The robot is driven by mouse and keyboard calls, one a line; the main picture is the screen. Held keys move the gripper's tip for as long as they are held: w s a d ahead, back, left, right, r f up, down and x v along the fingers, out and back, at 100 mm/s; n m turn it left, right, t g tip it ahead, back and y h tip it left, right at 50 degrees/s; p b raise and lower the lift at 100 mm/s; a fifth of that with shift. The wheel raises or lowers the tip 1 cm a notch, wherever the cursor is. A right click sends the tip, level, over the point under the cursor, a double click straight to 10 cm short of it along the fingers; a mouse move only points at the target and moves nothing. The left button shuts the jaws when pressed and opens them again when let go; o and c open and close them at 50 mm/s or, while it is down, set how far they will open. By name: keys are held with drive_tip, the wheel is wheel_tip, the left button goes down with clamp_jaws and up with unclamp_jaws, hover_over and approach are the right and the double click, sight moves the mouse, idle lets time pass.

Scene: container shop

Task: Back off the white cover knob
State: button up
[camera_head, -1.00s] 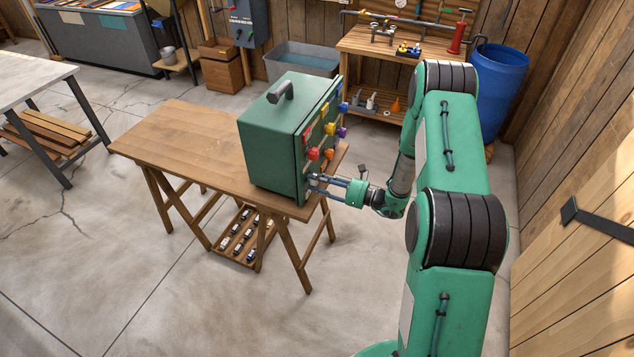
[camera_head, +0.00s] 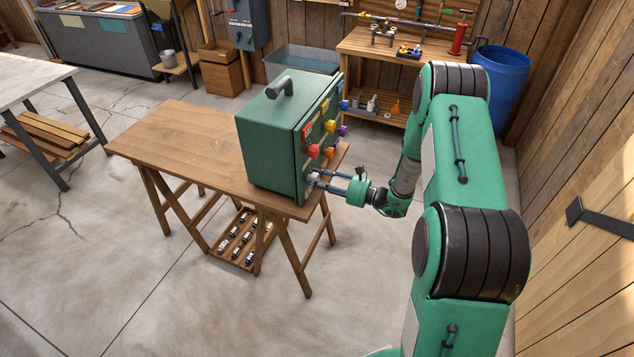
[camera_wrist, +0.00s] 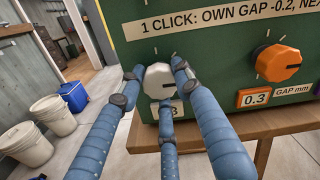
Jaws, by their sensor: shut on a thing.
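The white cover knob (camera_wrist: 158,80) sits low on the front panel of the green case (camera_head: 268,140), seen in the wrist view. My gripper (camera_wrist: 160,88) has three blue fingers closed around the knob's rim, one at the left, one at the upper right and one below. The lower finger partly covers the small label under the knob. In the head view my gripper (camera_head: 316,178) reaches the case's lower front corner, and the white knob is too small and covered to make out there.
An orange knob (camera_wrist: 277,63) with a 0.3 label is right of the white one. More coloured knobs, such as a red one (camera_head: 313,151), stand above my fingers. The case is on a wooden trestle table (camera_head: 185,140). White buckets (camera_wrist: 25,145) are on the floor.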

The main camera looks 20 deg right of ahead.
drive_tip(key=shift+r, duration=0.15)
drive_tip(key=o, duration=1.2)
drive_tip(key=shift+d, duration=0.1)
drive_tip(key=v, duration=1.1)
drive_tip(key=shift+s+d, duration=0.2)
drive_tip(key=shift+s, duration=0.1)
